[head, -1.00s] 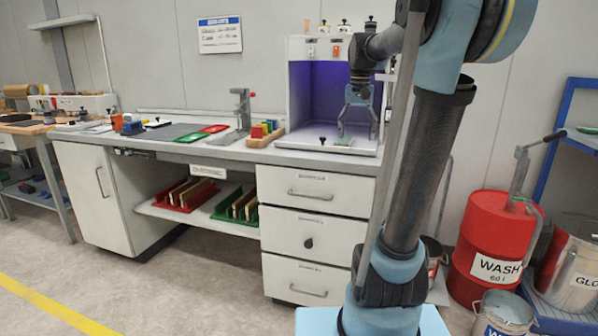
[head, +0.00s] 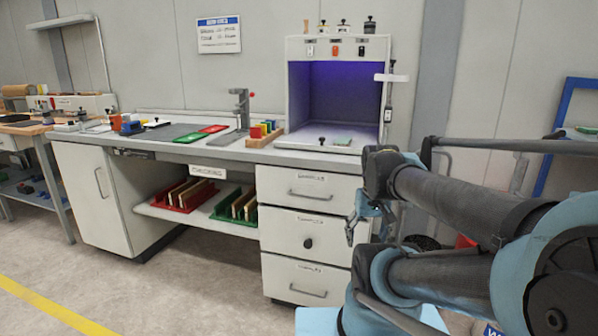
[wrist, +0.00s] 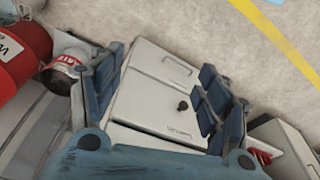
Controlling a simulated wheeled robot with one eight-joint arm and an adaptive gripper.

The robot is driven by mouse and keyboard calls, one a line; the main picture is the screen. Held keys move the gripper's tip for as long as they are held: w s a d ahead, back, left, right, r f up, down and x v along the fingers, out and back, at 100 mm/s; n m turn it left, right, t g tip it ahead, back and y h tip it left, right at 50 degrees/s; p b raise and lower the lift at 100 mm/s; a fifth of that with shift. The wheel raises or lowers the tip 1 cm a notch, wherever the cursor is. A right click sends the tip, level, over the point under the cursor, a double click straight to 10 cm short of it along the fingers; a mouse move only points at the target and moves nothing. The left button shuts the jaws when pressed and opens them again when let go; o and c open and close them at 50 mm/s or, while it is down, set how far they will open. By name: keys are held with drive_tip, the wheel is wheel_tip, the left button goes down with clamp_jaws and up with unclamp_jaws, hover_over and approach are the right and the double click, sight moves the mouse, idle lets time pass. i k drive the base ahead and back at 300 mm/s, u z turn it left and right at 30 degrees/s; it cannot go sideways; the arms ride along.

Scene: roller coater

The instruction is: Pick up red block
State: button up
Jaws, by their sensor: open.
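A small red block (head: 263,130) appears to stand among several coloured blocks in a wooden holder (head: 262,142) on the bench top, left of the lit booth. It is small here, and its edges are hard to separate from its neighbours. My gripper (head: 358,220) is low in front of the drawers, to the right of and below the holder. In the wrist view my gripper (wrist: 160,92) has its fingers wide apart with nothing between them. The drawer fronts show beyond the fingers. The red block cannot be made out in the wrist view.
The purple-lit booth (head: 335,95) stands on the bench right of the holder. A metal stand (head: 242,108) and a red tray (head: 213,128) are to its left. The drawer unit (head: 310,235) is close to my gripper. Floor is free in front of the bench.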

sight(255, 132)
drive_tip(key=k, duration=1.3)
drive_tip(key=u, duration=0.4)
drive_tip(key=i, duration=1.75)
drive_tip(key=z, duration=0.35)
